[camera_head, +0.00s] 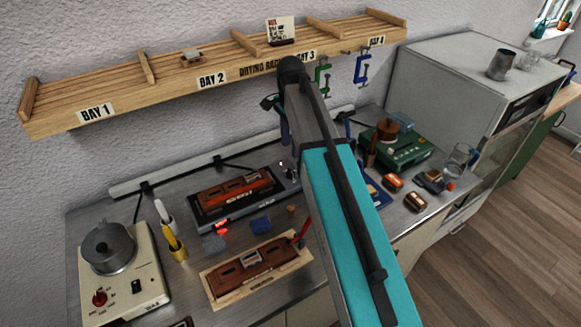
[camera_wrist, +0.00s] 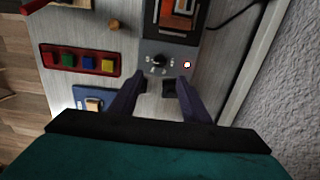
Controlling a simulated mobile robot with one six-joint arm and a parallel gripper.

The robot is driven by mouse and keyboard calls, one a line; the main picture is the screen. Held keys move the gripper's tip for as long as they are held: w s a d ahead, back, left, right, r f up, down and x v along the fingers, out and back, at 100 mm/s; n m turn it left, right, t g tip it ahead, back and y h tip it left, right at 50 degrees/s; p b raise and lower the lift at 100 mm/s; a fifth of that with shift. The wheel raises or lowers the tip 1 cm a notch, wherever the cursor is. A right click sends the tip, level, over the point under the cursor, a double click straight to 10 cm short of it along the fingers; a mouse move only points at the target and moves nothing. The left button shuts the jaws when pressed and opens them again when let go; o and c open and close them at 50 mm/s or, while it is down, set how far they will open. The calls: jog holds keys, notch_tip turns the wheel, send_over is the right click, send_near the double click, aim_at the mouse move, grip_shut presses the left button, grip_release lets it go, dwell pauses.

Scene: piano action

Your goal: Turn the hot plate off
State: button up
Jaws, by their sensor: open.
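A low grey-and-dark heated unit (camera_head: 207,213) bears a red-brown block and stands mid-counter in the head view; I take it for the hot plate. I see no contact. In the head view my arm hides much of the panel.
A cream appliance (camera_head: 150,262) with a grey pot (camera_head: 108,247) and red dial stands at the left. A wooden shelf (camera_head: 160,98) runs above the counter. In the wrist view a red tray (camera_wrist: 112,70) of coloured blocks lies left of the panel.

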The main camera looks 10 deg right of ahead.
aim_at(291, 171)
jog(key=shift+f+p, duration=1.75)
jog(key=shift+f, duration=3.7)
jog(key=c, duration=1)
jog(key=shift+c, duration=0.2)
